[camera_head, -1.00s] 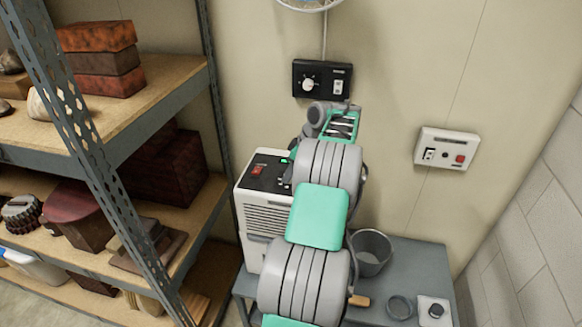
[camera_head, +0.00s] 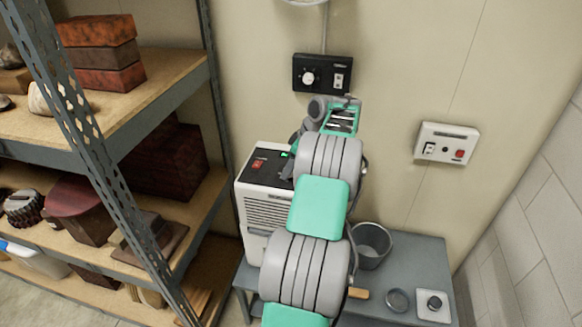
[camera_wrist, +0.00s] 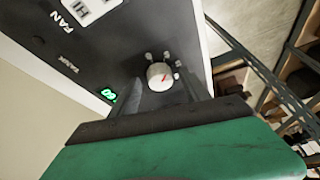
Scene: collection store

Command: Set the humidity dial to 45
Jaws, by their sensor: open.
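The humidity dial (camera_wrist: 160,75) is a small pale round knob with a red pointer mark on the dark top panel of the white dehumidifier (camera_head: 268,212). Small white marks surround it in the wrist view. A green lit readout (camera_wrist: 108,95) beside it looks like 60, seen at a slant. My gripper (camera_wrist: 176,90) is open, its two dark fingers reaching toward the dial with the knob near and between their tips. I cannot tell whether they touch it. In the head view my arm hides the dial and the fingertips.
A FAN switch (camera_wrist: 92,8) is on the same panel. A black wall control (camera_head: 322,74) and a white wall box (camera_head: 446,144) are on the wall behind. A bucket (camera_head: 372,244) stands on the grey table (camera_head: 415,262). A loaded shelf rack (camera_head: 95,165) stands to the left.

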